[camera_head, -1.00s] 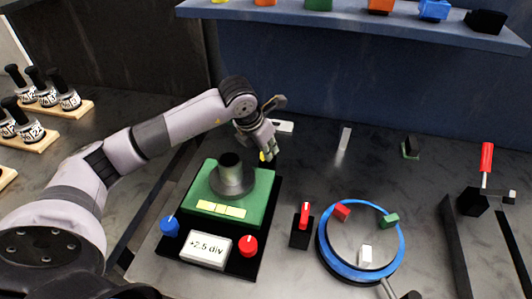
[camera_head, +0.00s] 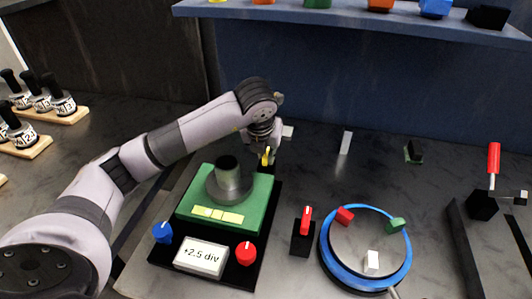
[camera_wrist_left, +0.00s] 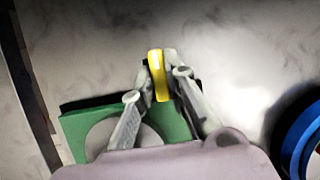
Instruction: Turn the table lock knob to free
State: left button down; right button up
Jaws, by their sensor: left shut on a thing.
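A yellow knob (camera_head: 266,156) stands just behind the green tilting table (camera_head: 262,187) of the positioner. My left gripper (camera_head: 262,147) reaches down at it from behind. In the left wrist view the yellow knob (camera_wrist_left: 157,75) is an upright bar between the two fingertips of my left gripper (camera_wrist_left: 158,82), which is shut on it. The green table (camera_wrist_left: 75,125) lies partly hidden below the fingers in that view. A grey hub sits on the table. My right gripper is not in view.
The black base carries a blue knob (camera_head: 162,232), a red knob (camera_head: 246,253) and a "+2.5 div" display (camera_head: 201,257). A red switch (camera_head: 306,220) and a blue-rimmed round plate (camera_head: 325,262) with small blocks stand to the right. A blue shelf (camera_head: 350,20) runs along the back.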

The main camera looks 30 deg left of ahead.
pick_arm(q)
jog(key=c, duration=1.6)
grip_release()
jog(key=v, duration=1.2)
